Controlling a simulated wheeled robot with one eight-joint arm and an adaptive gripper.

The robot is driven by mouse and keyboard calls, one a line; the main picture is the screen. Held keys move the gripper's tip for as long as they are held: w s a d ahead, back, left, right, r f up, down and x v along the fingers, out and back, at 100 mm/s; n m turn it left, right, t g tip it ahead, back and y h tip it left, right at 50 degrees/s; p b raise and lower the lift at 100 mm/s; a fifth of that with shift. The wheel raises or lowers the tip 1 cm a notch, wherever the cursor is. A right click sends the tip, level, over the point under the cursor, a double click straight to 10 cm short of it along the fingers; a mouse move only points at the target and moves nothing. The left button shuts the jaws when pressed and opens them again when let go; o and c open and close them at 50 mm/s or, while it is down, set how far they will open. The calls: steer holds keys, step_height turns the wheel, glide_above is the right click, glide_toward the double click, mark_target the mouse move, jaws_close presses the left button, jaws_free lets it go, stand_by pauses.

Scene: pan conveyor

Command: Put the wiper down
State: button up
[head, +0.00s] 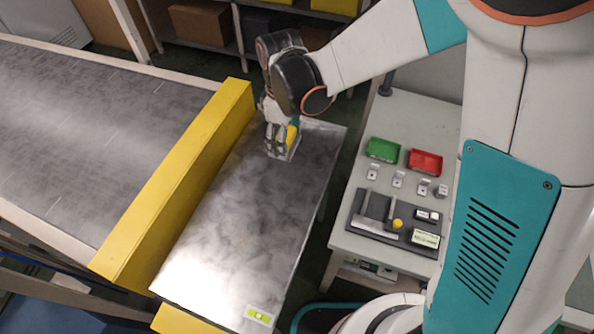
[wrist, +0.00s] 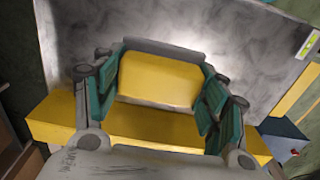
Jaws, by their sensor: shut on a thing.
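The wiper (wrist: 160,80) is a yellow block with a grey edge along its far side in the wrist view. My gripper (wrist: 160,92) is shut on it, with a teal-padded finger at each side. In the head view my gripper (head: 283,137) is over the far end of the metal pan (head: 235,215), and a bit of the yellow wiper (head: 292,134) shows between the fingers. The wiper is at or just above the pan's surface; I cannot tell whether it touches.
A yellow beam (head: 180,185) separates the pan from the conveyor belt (head: 85,135) on the left. A grey table (head: 345,220) on the right holds a green bin (head: 382,150), a red bin (head: 425,161) and a dark tray (head: 375,225). A label (head: 259,314) is on the pan's near corner.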

mark_target(288, 185)
step_height(288, 185, down, 20)
steer(key=b, duration=0.6)
steer(key=shift+r, duration=0.1)
steer(key=shift+b, duration=0.3)
steer(key=o, duration=1.1)
step_height(288, 185, up, 12)
steer(key=p, duration=0.4)
steer(key=shift+p, duration=0.35)
steer(key=shift+d, duration=0.1)
